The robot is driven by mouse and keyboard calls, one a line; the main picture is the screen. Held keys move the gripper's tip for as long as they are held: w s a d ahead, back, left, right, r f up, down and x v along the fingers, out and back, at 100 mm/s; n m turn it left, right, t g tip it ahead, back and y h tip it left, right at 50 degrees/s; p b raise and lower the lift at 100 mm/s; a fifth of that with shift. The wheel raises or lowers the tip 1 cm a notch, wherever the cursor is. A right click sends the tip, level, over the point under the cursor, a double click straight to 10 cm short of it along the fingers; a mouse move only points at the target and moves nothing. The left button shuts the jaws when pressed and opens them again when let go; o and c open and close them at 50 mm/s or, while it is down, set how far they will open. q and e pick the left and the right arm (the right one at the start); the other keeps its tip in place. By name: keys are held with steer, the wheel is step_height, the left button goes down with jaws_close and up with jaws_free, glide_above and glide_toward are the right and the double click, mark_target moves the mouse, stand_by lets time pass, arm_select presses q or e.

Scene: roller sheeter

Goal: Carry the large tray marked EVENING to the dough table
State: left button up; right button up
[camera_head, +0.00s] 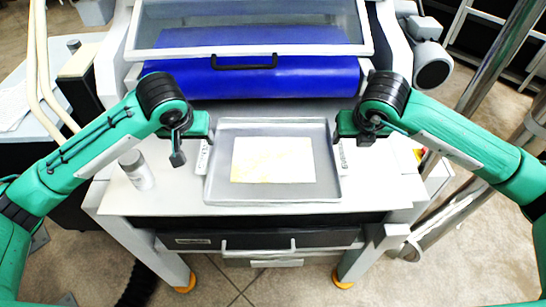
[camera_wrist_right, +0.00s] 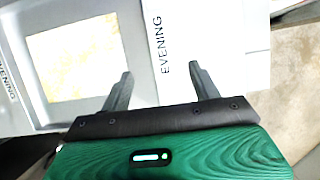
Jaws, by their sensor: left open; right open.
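A large grey tray (camera_head: 330,186) lies flat on the white front table of the machine in the head view. A pale yellow sheet (camera_head: 273,160) lies in it. White strips with lettering show at its left and right sides. In the right wrist view, the right strip (camera_wrist_right: 165,45) reads EVENING beside the tray's rim (camera_wrist_right: 137,65). I cannot tell whether the strips belong to the tray. My left gripper (camera_head: 193,150) is open at the tray's left side. My right gripper (camera_head: 343,140) is open at its right side; its fingers (camera_wrist_right: 158,75) straddle the lettered strip in view.
The blue roller (camera_head: 250,80) and its clear guard (camera_head: 245,28) with a black handle stand behind the tray. A drawer (camera_head: 270,240) is below. Metal posts (camera_head: 500,50) rise at right.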

mark_target(205, 154)
arm_select(q)
steer(key=x, duration=1.1)
arm_select(e)
steer(key=x, duration=1.1)
arm_select(q)
steer(key=shift+r, duration=0.1)
steer(key=c, duration=1.3)
arm_select(e)
steer(key=shift+r, duration=0.1)
steer(key=c, duration=1.3)
arm_select(q)
jaws_close()
arm_select(e)
jaws_close()
